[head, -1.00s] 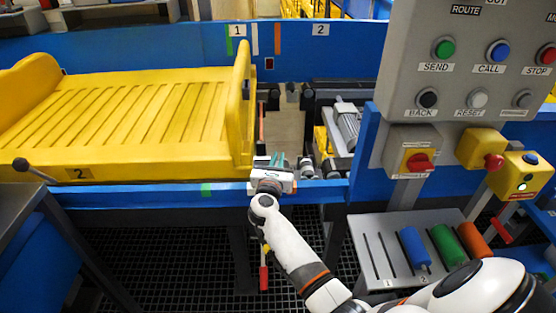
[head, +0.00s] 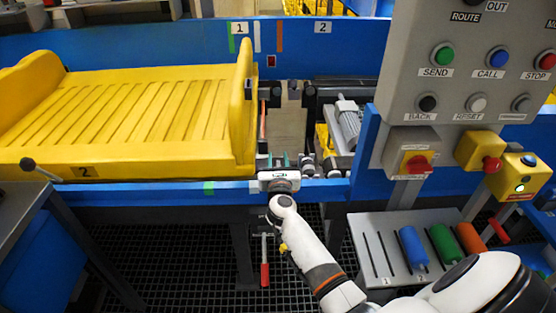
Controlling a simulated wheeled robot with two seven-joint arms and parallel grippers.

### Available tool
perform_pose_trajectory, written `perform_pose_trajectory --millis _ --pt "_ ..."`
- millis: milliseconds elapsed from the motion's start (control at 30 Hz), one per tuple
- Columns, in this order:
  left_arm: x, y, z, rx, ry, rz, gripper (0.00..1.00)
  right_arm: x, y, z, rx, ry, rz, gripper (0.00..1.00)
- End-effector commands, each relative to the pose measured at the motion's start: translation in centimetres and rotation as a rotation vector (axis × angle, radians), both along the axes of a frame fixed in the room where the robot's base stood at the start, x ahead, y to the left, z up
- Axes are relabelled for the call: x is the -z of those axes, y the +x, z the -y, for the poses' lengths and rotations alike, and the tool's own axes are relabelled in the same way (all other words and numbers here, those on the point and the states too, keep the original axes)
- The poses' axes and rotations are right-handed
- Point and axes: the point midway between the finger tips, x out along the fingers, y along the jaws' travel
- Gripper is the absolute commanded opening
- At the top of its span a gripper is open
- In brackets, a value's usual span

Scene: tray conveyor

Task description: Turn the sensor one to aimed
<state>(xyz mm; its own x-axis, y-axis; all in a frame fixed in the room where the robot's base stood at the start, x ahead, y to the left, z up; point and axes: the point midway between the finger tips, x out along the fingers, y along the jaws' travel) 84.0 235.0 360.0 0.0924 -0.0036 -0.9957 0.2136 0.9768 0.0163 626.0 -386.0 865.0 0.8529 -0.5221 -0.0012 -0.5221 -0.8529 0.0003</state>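My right gripper (head: 278,161) is at the conveyor's front blue rail, just right of the yellow tray. Its teal fingertips point away from me and stand apart, with a gap between them. I see nothing clearly held in the gap. I cannot make out sensor one for certain; it may be hidden by the gripper. A small dark and grey fitting (head: 308,165) sits on the rail just right of the gripper. A small dark box with a red face (head: 271,61) is on the back blue wall, below the coloured stripes by label 1. My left gripper is out of view.
The yellow tray (head: 246,120) fills the conveyor's left side. A grey motor (head: 348,122) lies right of the gap. The button panel (head: 455,60) and a red rotary switch (head: 417,164) stand right. A red-handled lever (head: 264,274) hangs below the rail. A rack (head: 375,232) holds coloured cylinders.

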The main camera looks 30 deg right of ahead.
Motion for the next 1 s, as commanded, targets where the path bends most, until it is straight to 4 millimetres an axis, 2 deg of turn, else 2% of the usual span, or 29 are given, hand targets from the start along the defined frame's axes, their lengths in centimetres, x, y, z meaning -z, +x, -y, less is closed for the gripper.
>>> perform_pose_trajectory --millis 167,267,500,700,833,1000 --pt "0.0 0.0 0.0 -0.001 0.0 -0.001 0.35 0.0 -0.4 -0.3 0.0 0.001 -0.001 0.33" --pt "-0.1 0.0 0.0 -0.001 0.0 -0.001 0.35 0.1 -1.5 -1.0 -0.001 0.003 -0.001 0.33" --pt "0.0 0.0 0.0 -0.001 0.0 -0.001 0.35 0.2 -5.9 -3.7 -0.001 0.004 -0.001 0.33" --pt "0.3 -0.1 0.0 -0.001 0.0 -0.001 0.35 0.1 -8.9 -5.4 0.0 0.002 -0.001 0.33" --pt "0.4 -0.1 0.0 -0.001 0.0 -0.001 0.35 0.1 -9.9 -6.0 0.0 0.001 -0.001 0.33" --pt "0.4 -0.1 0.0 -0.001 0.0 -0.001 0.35 0.0 -10.3 -6.3 0.0 0.0 0.0 0.33"
